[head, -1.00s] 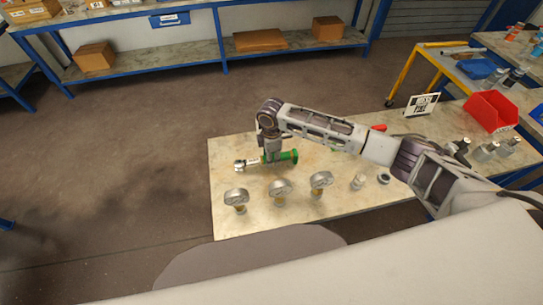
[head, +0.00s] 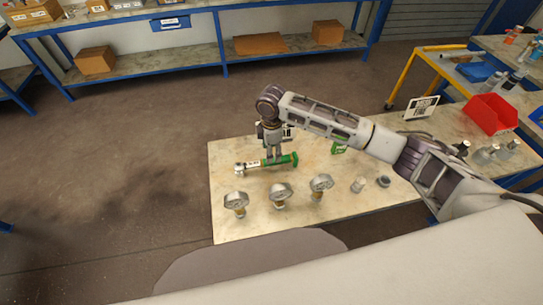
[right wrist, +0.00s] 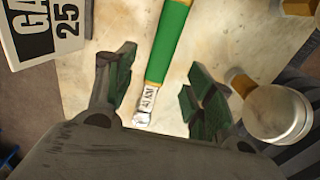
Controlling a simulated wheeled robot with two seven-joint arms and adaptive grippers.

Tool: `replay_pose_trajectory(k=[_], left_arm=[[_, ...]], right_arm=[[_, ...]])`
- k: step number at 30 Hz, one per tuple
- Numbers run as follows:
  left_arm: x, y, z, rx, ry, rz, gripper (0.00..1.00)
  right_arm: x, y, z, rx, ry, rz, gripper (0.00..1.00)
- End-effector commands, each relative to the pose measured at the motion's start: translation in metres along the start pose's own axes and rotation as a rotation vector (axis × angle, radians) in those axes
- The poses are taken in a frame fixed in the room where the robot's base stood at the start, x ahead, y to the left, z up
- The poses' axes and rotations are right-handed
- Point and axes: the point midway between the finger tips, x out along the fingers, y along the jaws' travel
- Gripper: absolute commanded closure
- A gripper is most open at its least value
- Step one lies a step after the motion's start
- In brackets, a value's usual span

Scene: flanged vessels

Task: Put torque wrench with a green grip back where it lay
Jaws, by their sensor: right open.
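The torque wrench with a green grip (head: 285,160) lies on the near table, its metal head toward the left. In the right wrist view its green grip (right wrist: 170,42) runs away from the camera, with the silver shaft lower down. My right gripper (head: 273,160) is over the wrench, and its two fingers (right wrist: 158,98) stand apart on either side of it with gaps. It holds nothing. My left gripper is not in view.
A small fitting (head: 358,185), a dark ring (head: 384,181) and a green item (head: 338,148) are to the right. A printed sign (right wrist: 45,30) stands close to the gripper.

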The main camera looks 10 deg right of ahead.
Motion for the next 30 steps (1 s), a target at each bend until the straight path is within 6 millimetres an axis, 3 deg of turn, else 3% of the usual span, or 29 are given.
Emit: replay_pose_trajectory(k=[6,12,30], left_arm=[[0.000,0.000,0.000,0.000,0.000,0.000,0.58],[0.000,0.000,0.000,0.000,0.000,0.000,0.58],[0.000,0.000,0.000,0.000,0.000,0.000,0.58]], right_arm=[[-0.033,0.000,-0.001,-0.002,0.001,0.002,0.47],[-0.054,0.000,0.000,-0.001,0.001,0.001,0.47],[-0.062,0.000,-0.001,-0.001,0.001,0.000,0.47]])
